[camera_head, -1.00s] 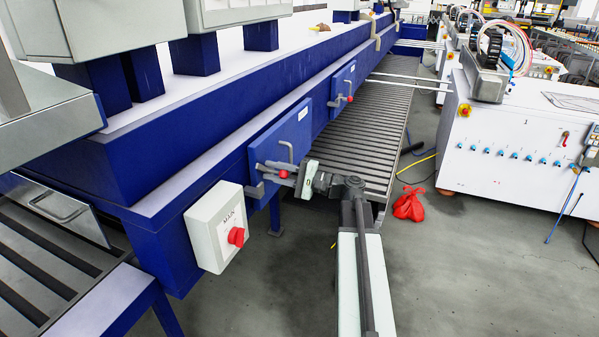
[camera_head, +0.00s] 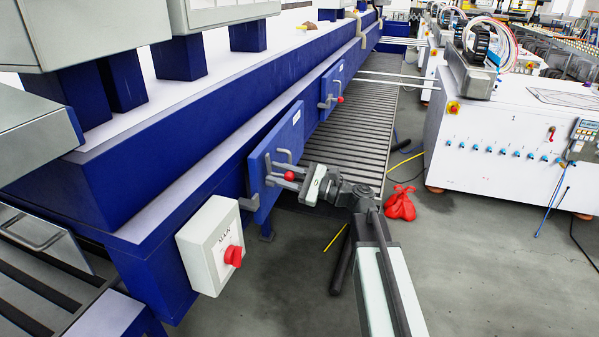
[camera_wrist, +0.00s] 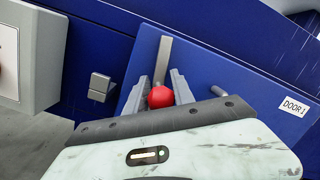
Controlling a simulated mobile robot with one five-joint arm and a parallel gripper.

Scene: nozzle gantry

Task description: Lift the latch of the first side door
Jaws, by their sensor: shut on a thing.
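The first side door (camera_head: 285,132) is a blue panel on the side of the long blue machine; its "DOOR 1" label shows in the wrist view (camera_wrist: 293,106). The latch has a red ball knob (camera_head: 289,176), seen between my fingers in the wrist view (camera_wrist: 160,97). My gripper (camera_head: 276,174) is shut on the latch by this knob. A grey bar (camera_wrist: 163,58) rises above the knob in the wrist view; I cannot tell whether it is the latch bar or the door handle. A grey bracket (camera_wrist: 99,87) sits left of the door, apart from that bar. My fingers partly hide the latch.
A grey switch box with a red knob (camera_head: 211,243) juts out left of the door. A second door (camera_head: 336,85) with a red knob is further along. A slatted conveyor (camera_head: 352,127) runs behind.

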